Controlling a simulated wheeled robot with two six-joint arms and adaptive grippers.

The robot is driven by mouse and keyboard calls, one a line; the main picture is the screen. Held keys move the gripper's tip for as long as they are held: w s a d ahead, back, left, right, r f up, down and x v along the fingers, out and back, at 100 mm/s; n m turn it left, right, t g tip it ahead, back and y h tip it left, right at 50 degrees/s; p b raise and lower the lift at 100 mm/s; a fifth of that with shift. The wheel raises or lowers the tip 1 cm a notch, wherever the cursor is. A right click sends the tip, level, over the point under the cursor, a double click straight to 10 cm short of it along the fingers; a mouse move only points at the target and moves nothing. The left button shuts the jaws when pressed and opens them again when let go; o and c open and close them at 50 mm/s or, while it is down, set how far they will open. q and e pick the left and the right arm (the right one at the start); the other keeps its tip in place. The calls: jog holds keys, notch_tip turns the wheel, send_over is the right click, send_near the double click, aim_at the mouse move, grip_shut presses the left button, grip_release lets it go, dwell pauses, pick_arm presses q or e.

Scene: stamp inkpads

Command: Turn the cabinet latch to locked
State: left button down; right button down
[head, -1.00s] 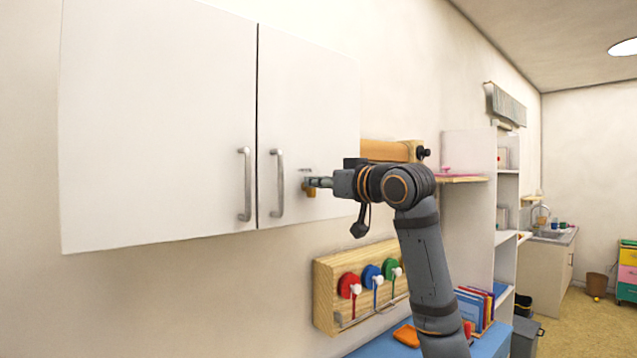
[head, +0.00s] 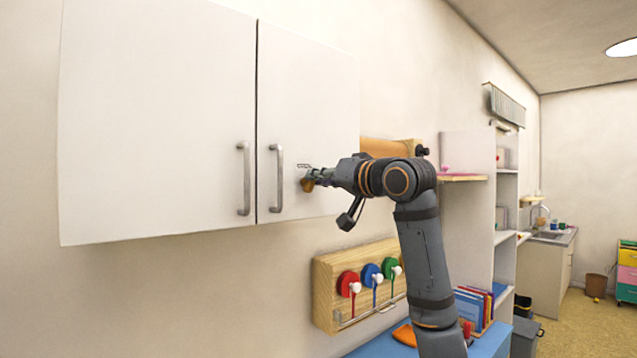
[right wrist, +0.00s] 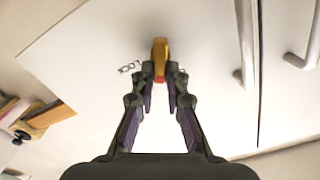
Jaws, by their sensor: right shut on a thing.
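The white wall cabinet (head: 160,120) has two shut doors. A small brass-coloured latch (head: 308,185) is on its right door, right of the handle. In the right wrist view the latch (right wrist: 160,58) shows as a yellow bar with a reddish end between the fingertips. My right gripper (head: 316,176) is shut on the latch; its fingertips (right wrist: 160,80) also show in the right wrist view. Small dark markings (right wrist: 130,68) lie beside the latch on the door, too small to read. In the head view the gripper partly hides the latch. My left gripper is not in view.
Two metal door handles, the left (head: 244,178) and the right (head: 277,178), stand out near the latch. A wooden rack (head: 325,290) with red, blue and green round pieces hangs below. A white shelf unit (head: 468,215) stands to the right.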

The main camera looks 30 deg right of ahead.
jog(key=m+b, duration=0.2)
jog(key=m, duration=0.2)
jog(key=m+b, duration=0.2)
jog(key=m, duration=0.2)
jog(key=f+m+b, duration=0.1)
jog(key=m, duration=0.3)
jog(key=shift+d+m+b, duration=0.3)
jog(key=shift+b, duration=0.1)
dwell(0.3)
jog(key=c, duration=1.4)
grip_release()
jog(key=shift+o, duration=0.2)
jog(key=s+d, duration=0.1)
jog(key=s, duration=1.1)
